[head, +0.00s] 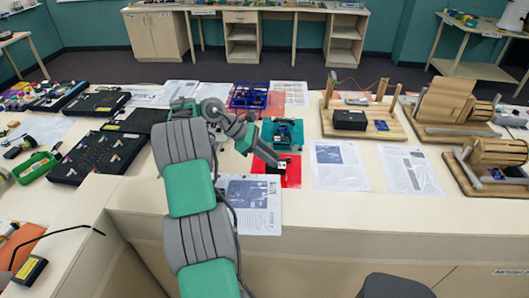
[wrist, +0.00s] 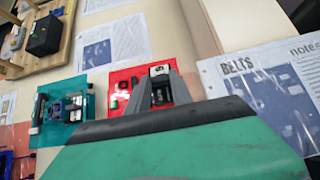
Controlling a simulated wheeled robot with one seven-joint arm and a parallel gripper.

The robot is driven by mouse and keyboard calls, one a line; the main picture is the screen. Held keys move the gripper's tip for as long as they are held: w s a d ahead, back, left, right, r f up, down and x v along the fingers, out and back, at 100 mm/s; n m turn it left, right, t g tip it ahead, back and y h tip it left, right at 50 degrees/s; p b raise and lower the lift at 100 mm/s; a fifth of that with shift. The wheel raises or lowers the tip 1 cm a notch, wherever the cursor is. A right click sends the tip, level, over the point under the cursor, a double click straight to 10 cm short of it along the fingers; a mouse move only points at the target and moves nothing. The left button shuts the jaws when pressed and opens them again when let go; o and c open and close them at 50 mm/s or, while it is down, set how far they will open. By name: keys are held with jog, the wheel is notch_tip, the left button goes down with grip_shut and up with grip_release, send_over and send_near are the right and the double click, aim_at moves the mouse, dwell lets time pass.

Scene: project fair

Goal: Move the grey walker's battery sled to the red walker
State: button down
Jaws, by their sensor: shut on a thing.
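My gripper (wrist: 161,92) is shut on a small dark piece between its fingertips, low over the red plate (wrist: 123,77) in the wrist view. The piece may be the battery sled; the fingers hide most of it. A white-topped block (wrist: 159,70) sits just beyond the fingertips. In the head view the red plate (head: 292,181) lies near the table's front edge, with my gripper (head: 276,165) over its left part. I cannot tell whether the held piece touches the plate. No grey walker can be made out clearly.
A teal plate with small parts (head: 283,122) lies just behind the red one, and a blue frame (head: 249,95) farther back. Printed sheets (head: 338,165) lie to the right. Wooden rigs (head: 365,124) stand farther right. Black cases (head: 98,150) fill the left.

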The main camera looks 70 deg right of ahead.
aim_at(271, 170)
jog(key=f+b, duration=0.1)
jog(key=f, duration=0.2)
jog(key=shift+s, duration=0.2)
notch_tip(271, 170, down, 2)
jog(key=shift+b, duration=1.05)
jog(key=shift+f, duration=0.75)
jog(key=shift+r+p, duration=0.1)
jog(key=shift+p, duration=0.9)
jog(key=shift+w+p, duration=0.2)
jog(key=shift+p, duration=0.35)
jog(key=shift+f, duration=1.2)
jog(key=c, duration=1.1)
grip_release()
